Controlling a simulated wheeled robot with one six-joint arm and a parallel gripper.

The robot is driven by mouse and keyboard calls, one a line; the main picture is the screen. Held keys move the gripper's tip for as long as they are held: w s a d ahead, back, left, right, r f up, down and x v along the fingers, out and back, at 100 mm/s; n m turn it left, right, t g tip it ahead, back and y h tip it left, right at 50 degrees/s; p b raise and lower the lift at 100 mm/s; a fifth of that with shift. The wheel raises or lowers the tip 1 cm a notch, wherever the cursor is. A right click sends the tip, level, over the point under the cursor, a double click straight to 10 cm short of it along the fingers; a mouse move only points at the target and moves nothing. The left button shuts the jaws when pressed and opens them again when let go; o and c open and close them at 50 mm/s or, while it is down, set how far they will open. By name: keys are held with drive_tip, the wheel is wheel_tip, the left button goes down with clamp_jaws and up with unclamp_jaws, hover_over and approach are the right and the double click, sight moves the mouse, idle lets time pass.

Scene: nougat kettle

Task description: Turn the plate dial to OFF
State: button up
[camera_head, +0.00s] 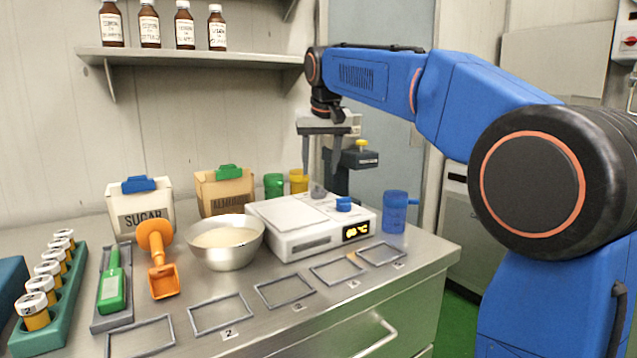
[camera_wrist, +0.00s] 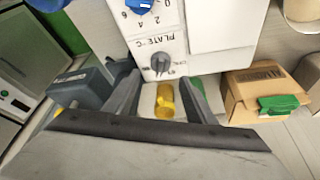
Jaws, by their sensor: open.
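The hotplate (camera_head: 310,226) is a white box on the steel bench, with a lit amber display reading in °C. Its plate dial (camera_head: 318,191) is a small grey knob at the back; in the wrist view the dial (camera_wrist: 160,63) sits under the "PLATE °C" lettering. The small marks around it are too blurred to read for certain. A blue knob (camera_head: 344,203) with numbers sits on the same housing. My gripper (camera_head: 322,166) points down behind the hotplate. In the wrist view my gripper (camera_wrist: 165,80) is open, and the dial lies just beyond its fingertips, apparently untouched.
A dark box with a yellow knob (camera_head: 361,152) stands close beside my gripper. A yellow cup (camera_head: 299,181) and green cup (camera_head: 273,185) stand behind the hotplate. The almond box (camera_head: 225,192), steel bowl (camera_head: 225,245) and blue cup (camera_head: 395,212) are nearby.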

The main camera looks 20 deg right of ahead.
sight(318, 186)
drive_tip(key=shift+x, duration=3.05)
drive_tip(key=c, duration=1)
